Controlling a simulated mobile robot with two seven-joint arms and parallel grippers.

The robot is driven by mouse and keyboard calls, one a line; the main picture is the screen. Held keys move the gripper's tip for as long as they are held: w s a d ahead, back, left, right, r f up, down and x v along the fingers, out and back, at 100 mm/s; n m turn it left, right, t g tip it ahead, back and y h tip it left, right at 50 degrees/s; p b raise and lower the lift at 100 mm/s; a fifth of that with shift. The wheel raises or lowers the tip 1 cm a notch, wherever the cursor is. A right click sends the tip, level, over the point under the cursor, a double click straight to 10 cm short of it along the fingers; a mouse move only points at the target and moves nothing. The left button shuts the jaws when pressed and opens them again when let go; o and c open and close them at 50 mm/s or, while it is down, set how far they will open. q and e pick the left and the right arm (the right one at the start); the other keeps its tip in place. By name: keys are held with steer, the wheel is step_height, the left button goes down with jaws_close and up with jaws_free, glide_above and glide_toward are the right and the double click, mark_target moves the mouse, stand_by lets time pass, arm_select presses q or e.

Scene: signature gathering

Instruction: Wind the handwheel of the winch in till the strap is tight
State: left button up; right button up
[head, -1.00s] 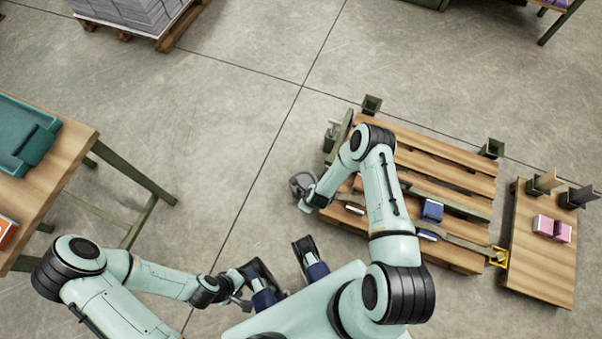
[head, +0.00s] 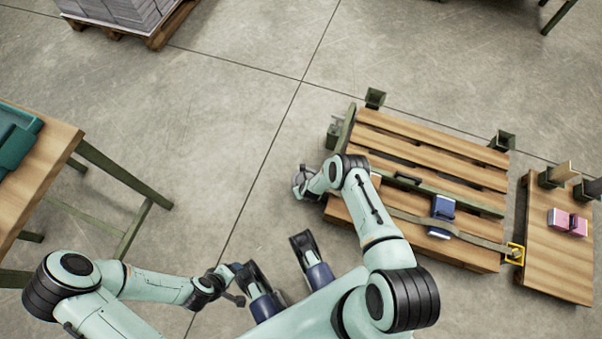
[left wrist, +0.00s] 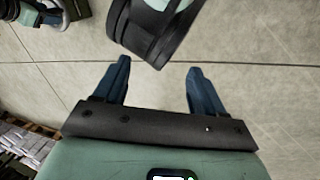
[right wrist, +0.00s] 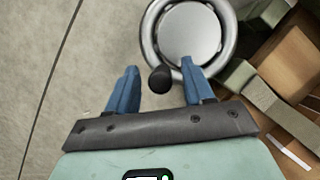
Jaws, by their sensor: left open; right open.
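The handwheel (right wrist: 226,50) of the winch is a silver ring around a round disc, with a dark knob (right wrist: 160,79) on its near side. In the head view the handwheel (head: 299,181) is at the pallet's left corner, partly covered by my right wrist. My right gripper (right wrist: 159,72) is open, its fingers on either side of the knob; I cannot tell if they touch it. The strap (head: 481,241) runs across the pallet past a blue item (head: 442,214) to a yellow fitting (head: 514,253). My left gripper (left wrist: 157,72) is open and empty, away from the winch.
The wooden pallet (head: 432,158) has green posts at its far corners. A wooden board (head: 548,270) with a pink item (head: 567,221) is at the right. A table (head: 45,165) with a teal tray stands at the left. Open floor lies between.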

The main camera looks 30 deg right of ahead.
steer(key=shift+b+x, duration=0.35)
steer(key=shift+x, duration=0.6)
jaws_close()
